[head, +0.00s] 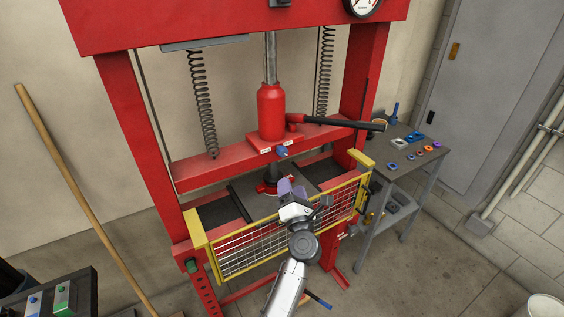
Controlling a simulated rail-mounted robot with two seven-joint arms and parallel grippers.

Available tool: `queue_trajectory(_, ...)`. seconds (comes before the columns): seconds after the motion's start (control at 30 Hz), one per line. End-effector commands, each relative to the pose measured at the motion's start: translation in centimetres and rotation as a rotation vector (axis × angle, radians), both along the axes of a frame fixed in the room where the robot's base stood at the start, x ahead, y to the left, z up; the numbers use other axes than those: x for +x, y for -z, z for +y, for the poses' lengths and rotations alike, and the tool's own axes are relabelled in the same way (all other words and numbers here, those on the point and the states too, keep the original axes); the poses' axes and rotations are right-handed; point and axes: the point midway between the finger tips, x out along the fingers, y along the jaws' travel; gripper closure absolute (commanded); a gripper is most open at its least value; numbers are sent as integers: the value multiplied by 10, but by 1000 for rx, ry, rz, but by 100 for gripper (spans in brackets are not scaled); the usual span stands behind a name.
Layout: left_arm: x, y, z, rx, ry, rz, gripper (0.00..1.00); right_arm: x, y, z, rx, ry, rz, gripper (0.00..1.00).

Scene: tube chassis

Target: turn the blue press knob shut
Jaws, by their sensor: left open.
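The blue press knob (282,152) is small and sits on the front of the red crossbeam, just below the base of the red bottle jack (271,112). My left gripper (292,188) is in front of the press, below the knob and apart from it in the picture. Its fingers point up and away from me, and it is open, with nothing seen between the fingers. My own wrist hides part of the yellow mesh guard (238,254). The right gripper is not in view.
A black jack handle (345,123) sticks out to the right above the knob's level. Coil springs (204,105) hang on both sides. A grey side table (385,172) with small parts stands right. A wooden pole (75,185) leans left. A control box (62,297) is lower left.

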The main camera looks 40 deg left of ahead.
Motion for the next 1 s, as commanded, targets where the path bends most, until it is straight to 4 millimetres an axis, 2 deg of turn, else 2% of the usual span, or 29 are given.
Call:
queue_trajectory(0.7, 69, -28, 85, -16, -11, -4, 39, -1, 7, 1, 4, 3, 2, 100)
queue_trajectory(1.0, 83, -34, 100, -17, -9, -4, 39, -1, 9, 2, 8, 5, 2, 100)
